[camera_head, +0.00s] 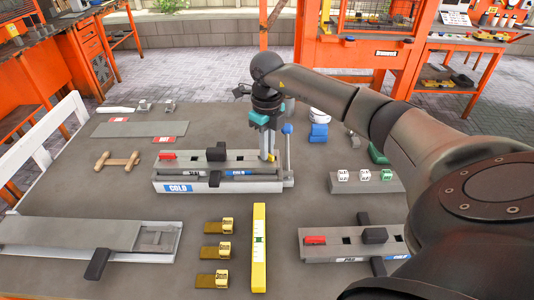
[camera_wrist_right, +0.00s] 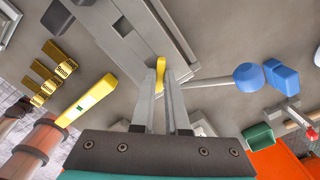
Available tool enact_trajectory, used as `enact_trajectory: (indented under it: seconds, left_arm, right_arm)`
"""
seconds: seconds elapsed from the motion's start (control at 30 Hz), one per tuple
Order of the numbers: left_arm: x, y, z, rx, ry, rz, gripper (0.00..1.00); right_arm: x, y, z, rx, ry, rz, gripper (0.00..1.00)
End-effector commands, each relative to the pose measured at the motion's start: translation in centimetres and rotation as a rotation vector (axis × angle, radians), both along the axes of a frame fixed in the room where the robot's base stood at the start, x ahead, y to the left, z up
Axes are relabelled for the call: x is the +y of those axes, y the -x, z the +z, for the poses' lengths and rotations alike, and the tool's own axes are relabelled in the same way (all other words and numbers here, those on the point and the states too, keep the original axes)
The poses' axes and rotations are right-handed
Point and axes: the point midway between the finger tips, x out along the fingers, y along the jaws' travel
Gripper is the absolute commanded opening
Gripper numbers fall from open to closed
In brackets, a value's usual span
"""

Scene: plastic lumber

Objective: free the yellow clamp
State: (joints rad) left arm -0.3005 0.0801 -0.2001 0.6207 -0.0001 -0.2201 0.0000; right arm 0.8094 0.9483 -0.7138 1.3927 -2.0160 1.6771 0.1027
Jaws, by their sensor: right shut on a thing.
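My right gripper (camera_head: 268,152) reaches down onto the right end of the grey COLD fixture (camera_head: 230,188). In the wrist view its two fingers (camera_wrist_right: 161,82) are closed around a small yellow clamp (camera_wrist_right: 161,66) at the edge of the grey block. In the head view only a speck of the yellow clamp (camera_head: 271,157) shows at the fingertips; the fingers hide the rest. A lever with a blue ball knob (camera_head: 287,128) stands just right of the gripper; the knob (camera_wrist_right: 247,76) also shows in the wrist view. My left gripper is not in view.
A black clamp (camera_head: 216,152) and a red piece (camera_head: 167,156) sit on the COLD fixture. A yellow level (camera_head: 259,250) and brass pieces (camera_head: 217,252) lie in front. A second fixture (camera_head: 345,247) stands front right. Blue items (camera_head: 319,132) stand behind right.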

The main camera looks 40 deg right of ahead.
Motion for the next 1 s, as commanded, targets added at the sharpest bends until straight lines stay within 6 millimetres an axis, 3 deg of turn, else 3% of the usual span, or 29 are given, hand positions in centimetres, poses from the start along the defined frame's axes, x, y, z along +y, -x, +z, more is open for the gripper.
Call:
enact_trajectory:
  seconds: [0.33, 0.7, 1.0]
  left_arm:
    - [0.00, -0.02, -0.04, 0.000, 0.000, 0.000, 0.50]
    - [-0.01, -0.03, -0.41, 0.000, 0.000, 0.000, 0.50]
    - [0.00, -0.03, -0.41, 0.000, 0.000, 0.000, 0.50]
  right_arm:
    - [-0.04, 0.00, 0.02, 0.000, 0.001, 0.033, 0.00]
    - [-0.03, -0.01, 0.03, -0.001, 0.000, 0.396, 0.00]
    - [0.01, 0.01, 0.01, 0.000, -0.001, 0.427, 0.00]
